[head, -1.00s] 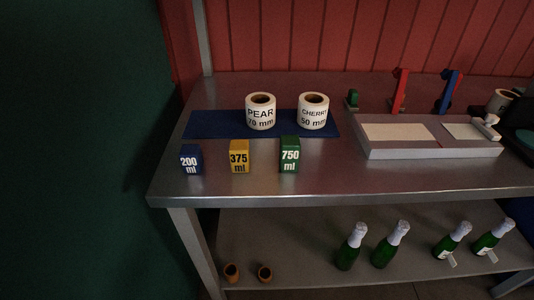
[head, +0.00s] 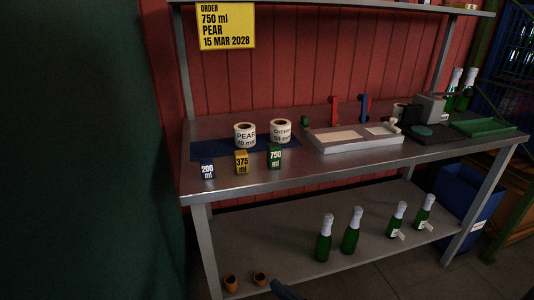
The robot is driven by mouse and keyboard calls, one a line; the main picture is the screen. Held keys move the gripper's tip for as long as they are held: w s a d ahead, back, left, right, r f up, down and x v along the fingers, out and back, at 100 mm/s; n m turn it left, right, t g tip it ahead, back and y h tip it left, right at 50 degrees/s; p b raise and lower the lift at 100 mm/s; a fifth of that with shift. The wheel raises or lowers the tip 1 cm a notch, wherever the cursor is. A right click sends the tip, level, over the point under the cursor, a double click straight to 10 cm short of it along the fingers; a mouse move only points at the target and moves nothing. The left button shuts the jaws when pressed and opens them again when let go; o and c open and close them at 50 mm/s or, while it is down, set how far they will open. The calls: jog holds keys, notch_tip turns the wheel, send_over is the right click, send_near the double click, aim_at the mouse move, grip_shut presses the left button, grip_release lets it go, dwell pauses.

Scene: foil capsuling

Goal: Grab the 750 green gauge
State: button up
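The green 750 ml gauge (head: 275,156) stands upright near the front edge of the steel bench (head: 330,170). It is the rightmost of three gauge blocks. The yellow 375 ml gauge (head: 242,162) and the blue 200 ml gauge (head: 207,168) stand to its left. My gripper cannot be made out; only a dark bluish shape shows at the bottom edge of the head view, and I cannot tell what it is.
PEAR (head: 245,136) and CHERRY (head: 280,131) label rolls stand on a blue mat (head: 203,150) behind the gauges. A grey tray (head: 350,144) lies to the right. Several green bottles (head: 324,239) stand on the lower shelf. A yellow order sign (head: 226,27) hangs above.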

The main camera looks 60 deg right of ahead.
jog(key=w+d+r+m+g+h+p, duration=0.1)
jog(key=w+d+r+m+h+p, duration=0.2)
jog(key=w+d, duration=0.7)
jog(key=m+g+h, duration=0.2)
jog(key=h, duration=0.3)
send_near(276, 153)
jog(key=x, duration=0.4)
jog(key=shift+w+f, duration=0.2)
jog(key=shift+w, duration=0.15)
jog(key=p+x, duration=0.1)
jog(key=x, duration=0.5)
jog(key=shift+d+r+p, duration=0.15)
jog(key=shift+d+p, duration=0.2)
jog(key=shift+d, duration=0.1)
jog(key=shift+w+d, duration=0.25)
jog(key=c, duration=1.1)
jog(key=shift+r, duration=0.1)
